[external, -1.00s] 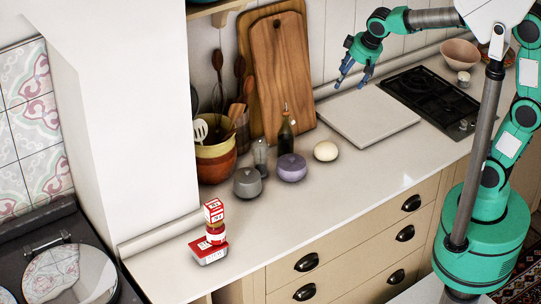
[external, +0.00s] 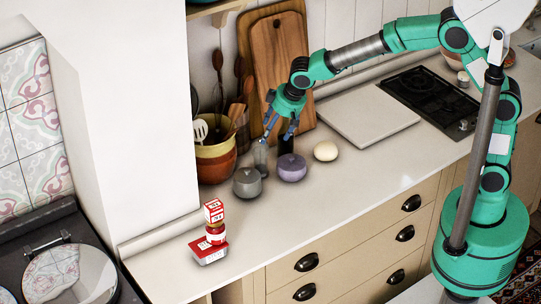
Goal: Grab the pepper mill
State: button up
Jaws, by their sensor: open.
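A slim grey, glassy item (external: 260,158), which looks like the pepper mill, stands upright on the counter behind the grey lidded pot. My gripper (external: 277,137) is open and empty, pointing down just above and to the right of it in the external view. Its left finger overlaps the top of the mill in the picture; I cannot tell whether they touch. The right finger is in front of the dark bottle (external: 285,147), hiding its upper part.
A grey lidded pot (external: 247,183), a purple lidded pot (external: 292,168) and a pale round object (external: 326,151) stand close by. A striped utensil crock (external: 214,162) is at left, cutting boards (external: 279,62) behind. Red-and-white packages (external: 210,250) are stacked in front. The counter's front strip is clear.

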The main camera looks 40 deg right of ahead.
aim_at(266, 145)
jog(key=shift+b+x, duration=0.75)
jog(key=shift+x, duration=3.55)
jog(key=shift+w+f, duration=0.1)
jog(key=shift+b+x, duration=0.8)
jog(key=shift+x, duration=1.65)
jog(key=shift+d, duration=0.1)
jog(key=c, duration=1.3)
